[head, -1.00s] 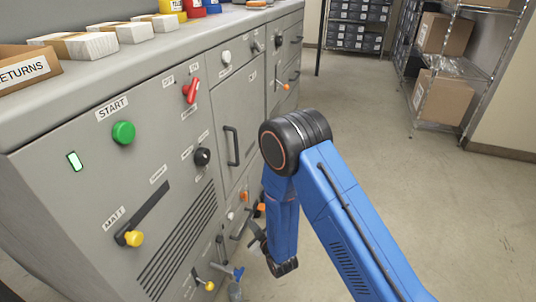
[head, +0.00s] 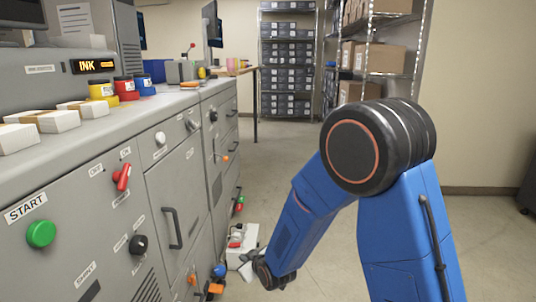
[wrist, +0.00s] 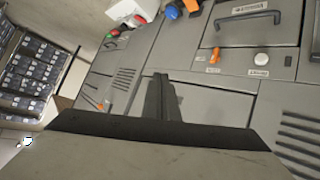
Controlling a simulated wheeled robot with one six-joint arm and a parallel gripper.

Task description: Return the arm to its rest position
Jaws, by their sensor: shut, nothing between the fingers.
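My gripper (wrist: 160,84) shows in the wrist view as dark fingers held together, with nothing between them. It points at the grey machine front (wrist: 185,45) and seems apart from it. In the head view my blue arm is bent at its large black elbow joint, and the forearm slopes down to the left. The gripper end there is low, near the machine's side, and its fingers are hard to make out.
Shelving (head: 288,70) is at the back. Floor at right is clear.

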